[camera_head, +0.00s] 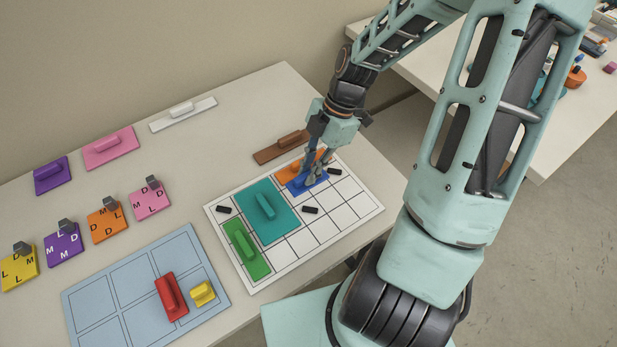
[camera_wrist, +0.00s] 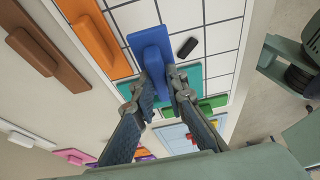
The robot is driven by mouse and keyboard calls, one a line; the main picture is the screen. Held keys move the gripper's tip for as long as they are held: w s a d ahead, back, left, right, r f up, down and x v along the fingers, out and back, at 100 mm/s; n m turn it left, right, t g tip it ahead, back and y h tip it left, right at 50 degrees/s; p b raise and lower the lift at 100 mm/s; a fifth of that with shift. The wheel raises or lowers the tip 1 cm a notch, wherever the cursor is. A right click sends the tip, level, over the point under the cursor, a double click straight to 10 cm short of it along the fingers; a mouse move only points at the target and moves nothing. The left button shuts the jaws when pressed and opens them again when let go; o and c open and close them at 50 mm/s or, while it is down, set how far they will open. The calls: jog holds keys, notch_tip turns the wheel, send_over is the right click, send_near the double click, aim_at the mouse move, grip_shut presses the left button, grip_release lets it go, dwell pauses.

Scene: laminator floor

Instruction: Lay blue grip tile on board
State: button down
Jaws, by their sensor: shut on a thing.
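The blue grip tile (camera_head: 294,188) is at the white grid board (camera_head: 375,210), between the orange and teal tiles and at or just above the surface; I cannot tell if it touches. My gripper (camera_head: 314,176) points down from above and is shut on its raised handle. In the wrist view the blue tile (camera_wrist: 145,37) shows beyond my gripper (camera_wrist: 163,85), its handle between the two fingers. The board (camera_wrist: 222,35) also shows there, with open squares to the right of the tile. The gripper hides part of the tile in the head view.
On the board are a teal tile (camera_head: 280,220), a green tile (camera_head: 238,250), an orange tile (camera_head: 281,166) and small black pieces (camera_head: 310,210). A brown tile (camera_head: 270,153) lies behind the board. A pale blue panel (camera_head: 125,290) holds red (camera_head: 171,296) and yellow (camera_head: 203,293) pieces.

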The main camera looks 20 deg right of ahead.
jog(key=shift+w+f, duration=0.75)
jog(key=shift+f, duration=0.25)
jog(key=shift+d+f, duration=0.1)
jog(key=shift+f, duration=1.25)
jog(key=shift+f, duration=0.1)
jog(key=shift+f, duration=0.15)
jog(key=c, duration=1.9)
grip_release()
jog(key=shift+c, duration=0.2)
jog(key=v, duration=1.2)
jog(key=shift+r, duration=0.35)
